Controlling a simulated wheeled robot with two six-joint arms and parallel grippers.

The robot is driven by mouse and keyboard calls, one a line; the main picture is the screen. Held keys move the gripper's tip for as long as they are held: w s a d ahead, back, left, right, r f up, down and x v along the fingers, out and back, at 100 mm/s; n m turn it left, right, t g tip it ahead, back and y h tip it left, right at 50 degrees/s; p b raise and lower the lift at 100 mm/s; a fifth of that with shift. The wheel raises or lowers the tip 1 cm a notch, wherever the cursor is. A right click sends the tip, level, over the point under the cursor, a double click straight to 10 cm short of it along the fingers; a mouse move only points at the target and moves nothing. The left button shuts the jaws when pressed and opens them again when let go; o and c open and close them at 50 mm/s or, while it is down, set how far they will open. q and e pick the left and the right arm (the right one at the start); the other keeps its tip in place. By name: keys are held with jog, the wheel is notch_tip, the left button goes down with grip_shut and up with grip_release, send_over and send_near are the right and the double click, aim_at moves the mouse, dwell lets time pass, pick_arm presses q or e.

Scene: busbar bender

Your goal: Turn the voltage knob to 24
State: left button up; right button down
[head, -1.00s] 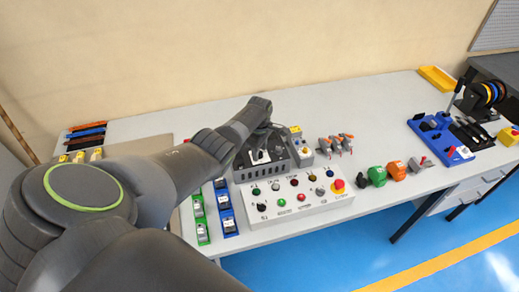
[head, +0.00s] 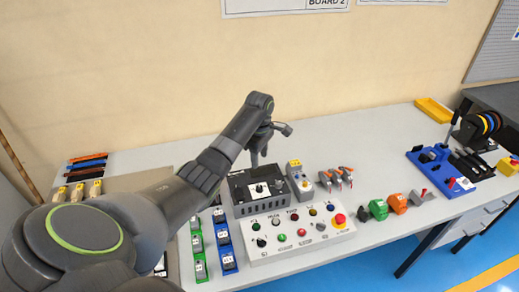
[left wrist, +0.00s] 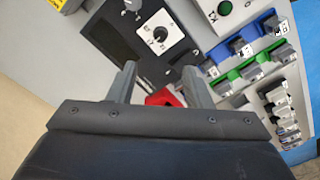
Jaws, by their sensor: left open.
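The dark grey power supply box (head: 256,192) stands behind the white control panel. On its top is a round black knob (head: 259,188) on a white dial plate. In the left wrist view the knob (left wrist: 160,33) shows beyond my fingertips, but its setting is too small to read. My left gripper (head: 268,145) is above the back of the box, apart from the knob. In the left wrist view the left gripper (left wrist: 163,84) is open, with a red part (left wrist: 165,98) of unclear identity showing between its fingers. My right gripper is not in view.
The control panel (head: 297,238) has several buttons and a red mushroom button (head: 338,221). Blue and green modules (head: 224,240) lie at its left. A grey and yellow box (head: 299,180) and orange-handled tools (head: 338,178) stand right of the power supply. The rear table is fairly clear.

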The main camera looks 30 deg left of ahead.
pick_arm(q)
notch_tip(320, 180, up, 3)
jog(key=shift+r, duration=0.2)
dwell(0.5)
